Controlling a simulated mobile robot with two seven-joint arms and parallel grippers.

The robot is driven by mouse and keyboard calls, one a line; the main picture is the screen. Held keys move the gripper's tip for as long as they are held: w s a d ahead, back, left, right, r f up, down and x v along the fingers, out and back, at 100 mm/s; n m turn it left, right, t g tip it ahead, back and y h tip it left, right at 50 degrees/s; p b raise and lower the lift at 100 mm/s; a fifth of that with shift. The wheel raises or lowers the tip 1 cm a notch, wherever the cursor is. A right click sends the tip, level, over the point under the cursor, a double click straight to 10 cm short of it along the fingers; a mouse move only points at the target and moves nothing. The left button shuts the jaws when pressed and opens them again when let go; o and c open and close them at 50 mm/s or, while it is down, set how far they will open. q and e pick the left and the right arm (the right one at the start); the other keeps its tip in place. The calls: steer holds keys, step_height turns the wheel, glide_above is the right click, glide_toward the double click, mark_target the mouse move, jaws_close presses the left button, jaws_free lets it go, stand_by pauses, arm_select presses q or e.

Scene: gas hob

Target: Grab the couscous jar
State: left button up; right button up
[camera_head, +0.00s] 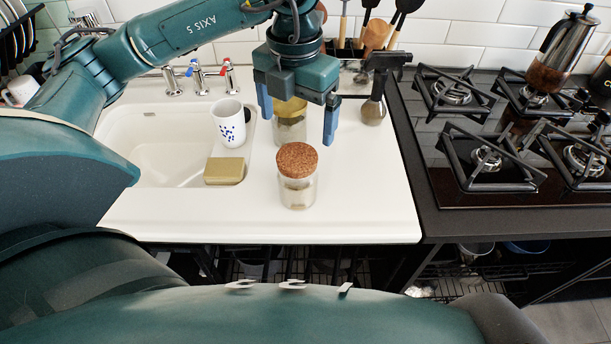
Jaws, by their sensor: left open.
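A glass jar with a cork lid (297,162) stands upright near the front of the white counter. A second glass jar with a yellowish lid (291,108) stands behind it, partly hidden by my left gripper. I cannot read a label, so I cannot tell which is the couscous jar. My left gripper (298,118) points down, open, with one blue finger on each side of the yellowish-lidded jar in the picture. I cannot tell whether the fingers touch it. The cork-lidded jar is in front of the gripper, apart from it. My right gripper is not in view.
A white sink (165,185) at the left has a spotted cup (228,127) and a gold block (225,171) by its right side. A spray bottle (374,100) stands right of the gripper, with utensils behind. The gas hob (490,160) is farther right. The counter's front right is clear.

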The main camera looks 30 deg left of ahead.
mark_target(297, 151)
arm_select(q)
step_height(297, 151, down, 7)
steer(key=shift+s+r, duration=0.1)
steer(key=shift+s, duration=0.05)
steer(key=shift+s+d+f, duration=0.1)
steer(key=shift+d+f, duration=0.1)
steer(key=shift+f, duration=1.2)
steer(key=shift+s+d+f, duration=0.1)
steer(key=shift+d+f, duration=0.1)
steer(key=shift+f, duration=1.2)
steer(key=c, duration=1.4)
